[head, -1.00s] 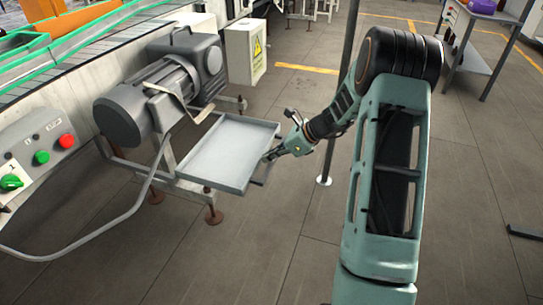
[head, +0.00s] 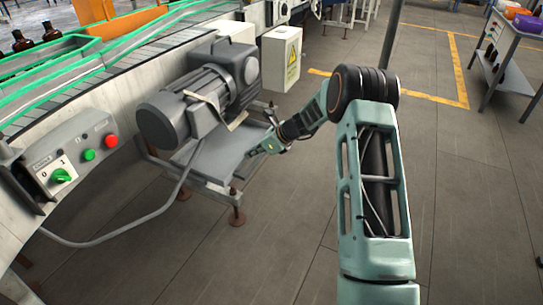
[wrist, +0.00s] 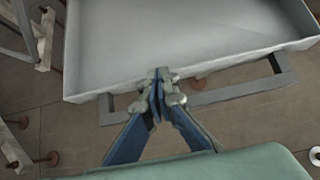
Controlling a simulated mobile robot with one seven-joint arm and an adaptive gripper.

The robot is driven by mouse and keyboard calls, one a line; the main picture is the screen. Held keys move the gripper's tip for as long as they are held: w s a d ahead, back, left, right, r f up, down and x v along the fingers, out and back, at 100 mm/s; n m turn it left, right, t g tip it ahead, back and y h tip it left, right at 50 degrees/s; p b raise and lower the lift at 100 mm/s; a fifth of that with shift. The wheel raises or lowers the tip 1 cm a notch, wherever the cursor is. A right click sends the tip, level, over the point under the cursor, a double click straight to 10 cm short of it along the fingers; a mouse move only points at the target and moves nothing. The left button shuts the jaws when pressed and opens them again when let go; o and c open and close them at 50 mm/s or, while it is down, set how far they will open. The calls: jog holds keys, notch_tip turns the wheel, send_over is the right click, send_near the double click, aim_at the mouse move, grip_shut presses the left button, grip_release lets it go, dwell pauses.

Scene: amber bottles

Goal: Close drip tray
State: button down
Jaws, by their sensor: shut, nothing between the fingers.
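The drip tray (head: 216,158) is a shallow grey tray with a low rim, under the motor (head: 200,95) at the side of the conveyor. Its inner part is hidden beneath the motor, and its outer part sticks out. My gripper (head: 252,152) is shut and empty at the tray's outer right edge. In the wrist view, the shut fingertips (wrist: 160,78) are at the front rim of the tray (wrist: 190,35), apparently touching it. The rim is not gripped.
A control panel (head: 75,155) with green and red buttons is on the left. A bent tube (head: 130,232) runs in front of the stand. A white box with a warning sign (head: 281,60) stands behind. The floor (head: 280,240) in front is clear.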

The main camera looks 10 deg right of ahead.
aim_at(239, 159)
jog(key=w+a, duration=0.1)
jog(key=a, duration=0.1)
jog(key=w+a+p, duration=0.1)
jog(key=w+a, duration=0.1)
jog(key=shift+w+a, duration=0.15)
jog(key=shift+a, duration=0.2)
